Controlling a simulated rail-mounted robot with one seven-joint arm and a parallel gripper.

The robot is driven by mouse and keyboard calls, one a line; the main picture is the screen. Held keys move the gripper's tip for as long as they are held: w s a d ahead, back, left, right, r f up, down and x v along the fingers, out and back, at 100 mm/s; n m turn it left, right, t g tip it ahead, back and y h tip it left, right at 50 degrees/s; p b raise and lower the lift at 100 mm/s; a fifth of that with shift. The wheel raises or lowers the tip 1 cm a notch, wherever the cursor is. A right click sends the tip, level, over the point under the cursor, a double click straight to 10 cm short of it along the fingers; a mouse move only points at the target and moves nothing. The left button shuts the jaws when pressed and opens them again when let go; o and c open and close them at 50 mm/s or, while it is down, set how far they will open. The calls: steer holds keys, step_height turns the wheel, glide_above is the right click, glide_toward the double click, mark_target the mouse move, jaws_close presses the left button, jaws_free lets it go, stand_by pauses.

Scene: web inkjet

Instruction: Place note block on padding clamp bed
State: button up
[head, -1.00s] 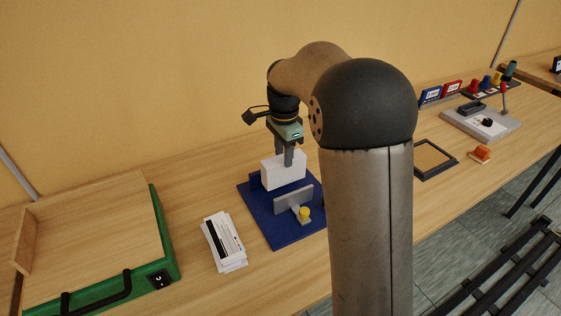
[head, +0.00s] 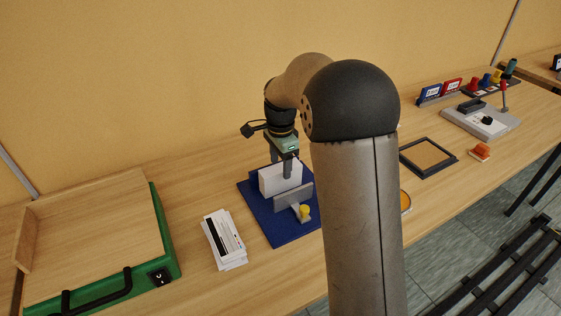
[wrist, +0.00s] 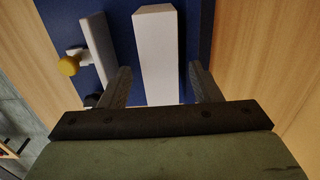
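The white note block (head: 279,181) stands upright on the blue padding clamp bed (head: 287,235), behind its grey clamp plate. A yellow knob (head: 305,211) sits in front of that plate. My gripper (head: 281,162) is at the block's top, with one finger on each side. In the wrist view, the block (wrist: 156,50) lies between the fingers of my gripper (wrist: 161,85), with a narrow gap on both sides. The fingers are open. The clamp plate (wrist: 98,45) is left of the block there. The block's underside is hidden.
A stack of printed sheets (head: 224,240) lies left of the bed. A green-edged board with a black handle (head: 100,245) is further left. My arm hides part of the table.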

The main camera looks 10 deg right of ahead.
steer(key=shift+r, duration=0.1)
step_height(320, 180, up, 12)
steer(key=s+f+n, duration=0.3)
steer(key=s+n, duration=0.2)
steer(key=s, duration=0.5)
steer(key=s+f+n, duration=0.4)
steer(key=s+n, duration=0.1)
steer(key=s, duration=0.5)
steer(key=s+a+f+n, duration=0.1)
steer(key=s+f+n, duration=0.2)
steer(key=s, duration=0.8)
steer(key=shift+f+n, duration=0.4)
steer(key=shift+n, duration=0.8)
